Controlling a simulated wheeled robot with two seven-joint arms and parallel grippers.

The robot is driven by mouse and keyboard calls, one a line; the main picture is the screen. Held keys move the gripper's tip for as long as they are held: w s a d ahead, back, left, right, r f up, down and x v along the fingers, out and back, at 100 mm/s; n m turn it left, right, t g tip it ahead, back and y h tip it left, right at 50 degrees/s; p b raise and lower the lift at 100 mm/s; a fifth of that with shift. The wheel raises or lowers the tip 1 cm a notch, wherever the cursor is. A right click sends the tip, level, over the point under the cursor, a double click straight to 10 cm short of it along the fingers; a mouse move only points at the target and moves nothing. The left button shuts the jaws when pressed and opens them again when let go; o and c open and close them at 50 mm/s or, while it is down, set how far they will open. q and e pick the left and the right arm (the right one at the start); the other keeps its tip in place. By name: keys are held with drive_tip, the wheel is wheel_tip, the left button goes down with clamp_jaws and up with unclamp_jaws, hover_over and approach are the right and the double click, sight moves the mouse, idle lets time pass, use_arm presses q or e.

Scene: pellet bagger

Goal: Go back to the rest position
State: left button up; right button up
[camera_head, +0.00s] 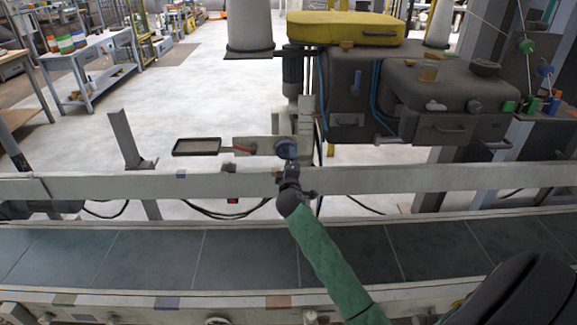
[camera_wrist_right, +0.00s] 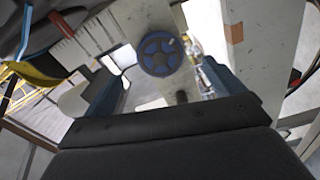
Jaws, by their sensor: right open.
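My right gripper (camera_head: 289,168) reaches over the conveyor at the end of a green-sleeved arm. It is just in front of and below a small blue handwheel (camera_head: 286,148) on the machine. In the right wrist view the two blue fingers stand apart, and the gripper (camera_wrist_right: 157,88) is open and empty. The round blue wheel (camera_wrist_right: 160,54) shows ahead, in the gap between the fingers. I cannot tell from these views how close the fingers are to it. My left gripper is not in view.
A grey conveyor belt (camera_head: 150,258) runs across the front, with a pale rail (camera_head: 400,180) behind it. A small dark tray (camera_head: 197,147) juts out left of the wheel. The bulky dark machine (camera_head: 350,90) stands behind. Open floor (camera_head: 200,85) lies at the back left.

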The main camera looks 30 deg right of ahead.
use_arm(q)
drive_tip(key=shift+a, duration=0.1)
use_arm(e)
drive_tip(key=s+a+f+m+g+y+p, duration=0.1)
drive_tip(key=s+a+f+m+g+y, duration=0.3)
drive_tip(key=s+a, duration=0.55)
drive_tip(key=s+a+f+m+g+y, duration=0.4)
drive_tip(key=s+a, duration=0.5)
drive_tip(key=a, duration=0.2)
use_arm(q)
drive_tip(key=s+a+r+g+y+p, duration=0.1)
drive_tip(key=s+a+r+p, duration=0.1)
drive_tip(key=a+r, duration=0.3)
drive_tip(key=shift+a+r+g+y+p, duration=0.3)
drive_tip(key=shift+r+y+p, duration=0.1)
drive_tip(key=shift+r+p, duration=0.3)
use_arm(e)
drive_tip(key=s+a+f+g+y, duration=0.1)
drive_tip(key=s+a, duration=0.3)
drive_tip(key=s, duration=0.5)
drive_tip(key=s+a+f+g+y, duration=0.1)
drive_tip(key=s+a+f, duration=0.3)
drive_tip(key=s, duration=0.6)
drive_tip(key=s+a+f+n+g+y, duration=0.1)
drive_tip(key=s+a+f+g, duration=0.2)
drive_tip(key=s+a, duration=0.3)
drive_tip(key=s, duration=0.4)
drive_tip(key=shift+a+f, duration=0.15)
drive_tip(key=shift+a, duration=0.1)
